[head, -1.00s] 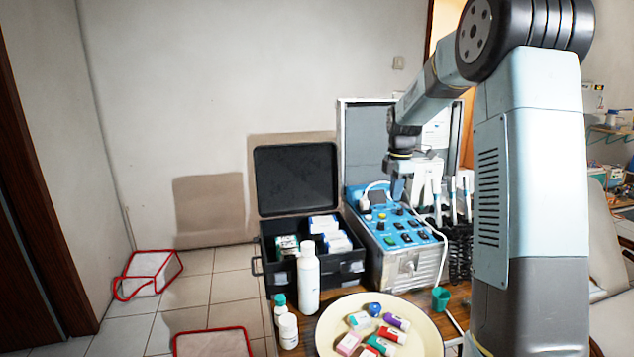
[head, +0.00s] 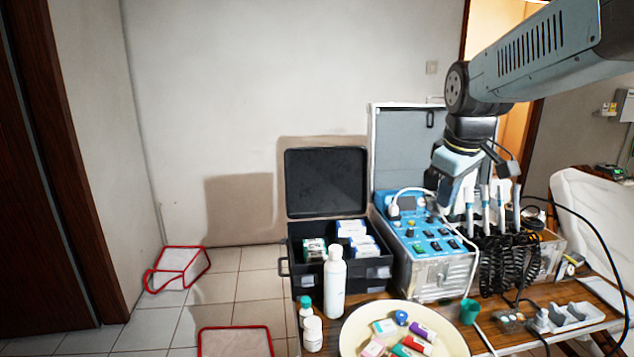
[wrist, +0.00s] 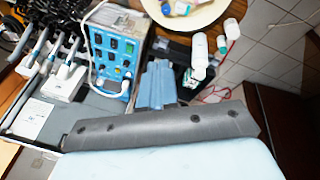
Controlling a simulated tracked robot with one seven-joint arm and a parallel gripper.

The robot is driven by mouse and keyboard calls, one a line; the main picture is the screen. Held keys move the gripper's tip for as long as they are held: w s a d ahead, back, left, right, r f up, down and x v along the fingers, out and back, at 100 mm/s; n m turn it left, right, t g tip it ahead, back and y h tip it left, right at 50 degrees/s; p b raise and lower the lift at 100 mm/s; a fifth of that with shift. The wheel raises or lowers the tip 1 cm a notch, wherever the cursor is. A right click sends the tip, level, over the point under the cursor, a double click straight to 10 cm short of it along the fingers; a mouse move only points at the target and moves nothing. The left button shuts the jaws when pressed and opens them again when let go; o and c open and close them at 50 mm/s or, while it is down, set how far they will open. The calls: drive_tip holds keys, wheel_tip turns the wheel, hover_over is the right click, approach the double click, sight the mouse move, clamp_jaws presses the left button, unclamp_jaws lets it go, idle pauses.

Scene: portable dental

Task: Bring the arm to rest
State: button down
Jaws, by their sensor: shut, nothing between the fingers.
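My gripper (head: 446,198) hangs at the end of the arm in the head view, pointing down in front of the blue dental unit's upper right part. Its light-blue fingers look closed, with nothing seen between them. The arm comes in from the upper right and bends down at a dark joint. In the wrist view a dark grey band and pale blue surface of my own arm fill the lower part. I cannot tell whether the gripper touches the unit.
The dental unit (head: 421,240) has an open lid and handpieces (head: 483,209) at its right. A black case (head: 336,274) stands open beside it. A white bottle (head: 334,284), a cream plate (head: 362,318) and a green cup (head: 469,311) crowd the table. Red-edged trays (head: 180,267) lie on the floor.

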drive_tip(key=s+a+f+m+t, duration=0.1)
drive_tip(key=s+m, duration=0.6)
drive_tip(key=s, duration=0.7)
drive_tip(key=shift+a+f+t, duration=0.15)
drive_tip(key=shift+f+t, duration=0.25)
drive_tip(key=shift+f, duration=0.4)
